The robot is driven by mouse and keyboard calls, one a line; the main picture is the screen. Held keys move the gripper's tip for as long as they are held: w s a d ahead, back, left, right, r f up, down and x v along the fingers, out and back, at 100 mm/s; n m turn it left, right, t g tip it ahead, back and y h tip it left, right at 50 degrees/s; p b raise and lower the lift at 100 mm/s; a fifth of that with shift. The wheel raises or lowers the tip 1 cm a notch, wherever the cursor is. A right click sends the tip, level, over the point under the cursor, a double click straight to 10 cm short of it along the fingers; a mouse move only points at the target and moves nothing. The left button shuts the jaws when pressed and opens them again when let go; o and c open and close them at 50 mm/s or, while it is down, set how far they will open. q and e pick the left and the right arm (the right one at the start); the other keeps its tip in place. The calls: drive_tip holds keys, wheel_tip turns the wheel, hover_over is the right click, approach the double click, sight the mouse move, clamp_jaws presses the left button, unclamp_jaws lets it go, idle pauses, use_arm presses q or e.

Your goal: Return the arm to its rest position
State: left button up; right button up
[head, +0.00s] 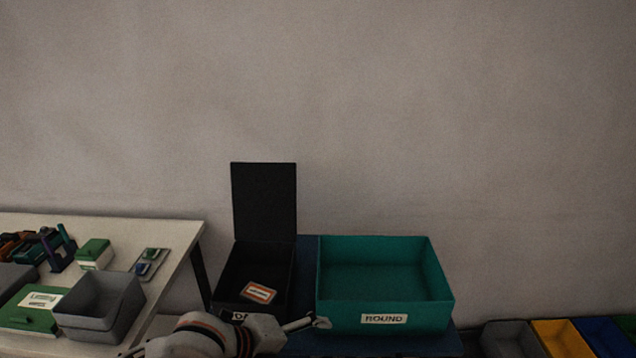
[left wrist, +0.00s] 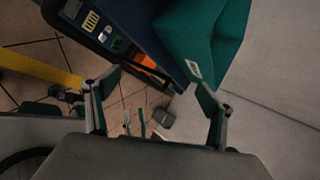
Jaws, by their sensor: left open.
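My left arm comes in at the bottom of the head view. The teal bin (left wrist: 205,30) shows beyond the fingers at the top of that view. My right gripper is in neither view.
A black box (head: 263,200) with its lid up holds an orange-and-white card (head: 259,292). A pale table (head: 165,228) at left carries a grey bin (head: 100,305) and green boxes. Coloured bins (head: 560,338) stand low at right. Tiled floor (left wrist: 40,60) shows below.

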use_arm(q)
drive_tip(key=s+a+f+n+t+y, duration=0.2)
drive_tip(key=s+a+f+n, duration=0.5)
drive_tip(key=n, duration=0.5)
drive_tip(key=s+a+f+n+t+y, duration=0.3)
drive_tip(key=s+a+f+n, duration=0.5)
drive_tip(key=a+f+n, duration=0.3)
drive_tip(key=f+n, duration=0.1)
drive_tip(key=n, duration=0.1)
drive_tip(key=shift+a+f+n+y, duration=0.25)
drive_tip(key=shift+n+y, duration=0.05)
drive_tip(key=shift+w, duration=0.1)
